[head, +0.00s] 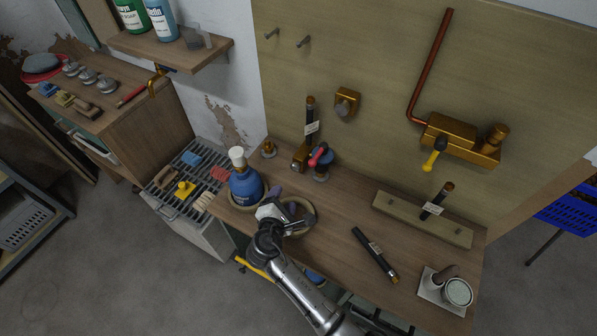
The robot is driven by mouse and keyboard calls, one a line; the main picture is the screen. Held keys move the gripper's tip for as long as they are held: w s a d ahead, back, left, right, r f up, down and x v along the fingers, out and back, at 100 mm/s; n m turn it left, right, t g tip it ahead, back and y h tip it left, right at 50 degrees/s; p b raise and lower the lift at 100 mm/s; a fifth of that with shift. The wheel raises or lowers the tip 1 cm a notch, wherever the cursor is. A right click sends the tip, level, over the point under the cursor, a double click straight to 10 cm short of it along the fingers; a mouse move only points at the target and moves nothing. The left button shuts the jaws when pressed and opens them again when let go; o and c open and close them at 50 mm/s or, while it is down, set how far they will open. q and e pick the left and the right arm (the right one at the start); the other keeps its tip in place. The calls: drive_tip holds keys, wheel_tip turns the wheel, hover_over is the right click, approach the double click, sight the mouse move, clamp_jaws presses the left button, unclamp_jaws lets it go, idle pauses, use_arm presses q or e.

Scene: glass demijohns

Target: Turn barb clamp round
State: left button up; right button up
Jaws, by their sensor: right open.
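My right gripper (293,210) is open above the left part of the wooden bench, over a tan ring (311,221) and just right of a blue bottle with a white cap (243,185). Its fingers are small and partly dark, and I see nothing held between them. Behind it stand a brass block with a labelled black tube (301,157) and a small dark fitting with a red handle (319,158). I cannot tell for sure which piece is the barb clamp. My left gripper is not in view.
A black tube (375,256) lies on the bench (340,222). A wooden rail (400,217) with a labelled black tube stands at the right, and a white cup (457,292) near the front right. A brass valve with a yellow handle (435,155) is on the wall panel. The bench middle is mostly clear.

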sight(294, 169)
drive_tip(key=shift+n, duration=0.7)
drive_tip(key=b+x, duration=0.5)
drive_tip(key=x, duration=0.7)
drive_tip(key=shift+w+d+f, duration=0.1)
drive_tip(key=shift+w+f, duration=0.15)
drive_tip(key=shift+w, duration=0.05)
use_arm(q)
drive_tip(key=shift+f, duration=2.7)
use_arm(e)
drive_tip(key=shift+w+d, duration=0.2)
drive_tip(key=shift+w, duration=0.3)
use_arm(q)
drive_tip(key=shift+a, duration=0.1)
use_arm(e)
drive_tip(key=shift+c, duration=0.2)
